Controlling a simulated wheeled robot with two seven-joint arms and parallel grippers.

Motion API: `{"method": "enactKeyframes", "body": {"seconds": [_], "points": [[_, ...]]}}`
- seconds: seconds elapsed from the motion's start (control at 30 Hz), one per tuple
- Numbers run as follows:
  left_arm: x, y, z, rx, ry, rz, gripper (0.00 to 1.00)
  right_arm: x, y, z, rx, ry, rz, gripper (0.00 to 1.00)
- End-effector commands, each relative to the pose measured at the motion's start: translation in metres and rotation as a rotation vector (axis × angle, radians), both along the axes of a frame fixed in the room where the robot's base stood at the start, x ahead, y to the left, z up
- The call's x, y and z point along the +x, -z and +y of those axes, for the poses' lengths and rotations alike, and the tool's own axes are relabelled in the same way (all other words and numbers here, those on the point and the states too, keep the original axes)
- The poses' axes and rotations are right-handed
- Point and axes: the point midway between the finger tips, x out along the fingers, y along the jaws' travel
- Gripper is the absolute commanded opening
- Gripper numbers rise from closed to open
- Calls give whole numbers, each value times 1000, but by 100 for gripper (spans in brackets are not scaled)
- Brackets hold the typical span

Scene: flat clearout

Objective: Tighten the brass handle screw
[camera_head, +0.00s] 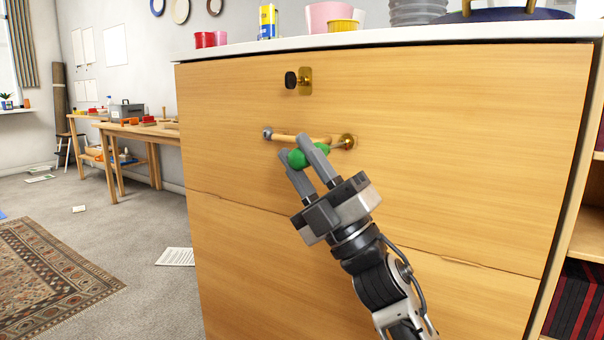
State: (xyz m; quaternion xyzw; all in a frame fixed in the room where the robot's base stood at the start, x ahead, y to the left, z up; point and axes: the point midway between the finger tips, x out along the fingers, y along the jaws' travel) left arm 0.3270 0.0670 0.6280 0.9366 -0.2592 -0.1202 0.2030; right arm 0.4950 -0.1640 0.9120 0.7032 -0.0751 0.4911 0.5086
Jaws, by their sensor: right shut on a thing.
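The drawer front (440,130) is pale wood and carries a wooden bar handle (290,137). The handle's left end has a grey metal mount (267,133). Near its right end is a round brass fitting (349,141), the brass screw as far as I can tell. My right gripper (297,148) is shut on the green grip of a screwdriver (297,159), in front of the handle. The screwdriver's thin shaft points right, toward the brass fitting. Its tip looks at or very close to the brass; I cannot tell whether it is seated. My left gripper is not in view.
A dark knob on a brass plate (304,81) sits above the handle. The white cabinet top (400,36) holds pots, a yellow-blue can (268,21) and a blue dish. A shelf with books stands at right. Carpet, rug and workbench (150,132) lie at left.

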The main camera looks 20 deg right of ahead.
Motion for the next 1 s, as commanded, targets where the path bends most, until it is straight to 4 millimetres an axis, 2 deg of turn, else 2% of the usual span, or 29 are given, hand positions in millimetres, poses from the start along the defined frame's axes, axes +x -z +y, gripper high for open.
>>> {"method": "enactKeyframes", "body": {"seconds": [1.0], "points": [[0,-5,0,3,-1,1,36,-11,0,15,-2,1,2,1]]}}
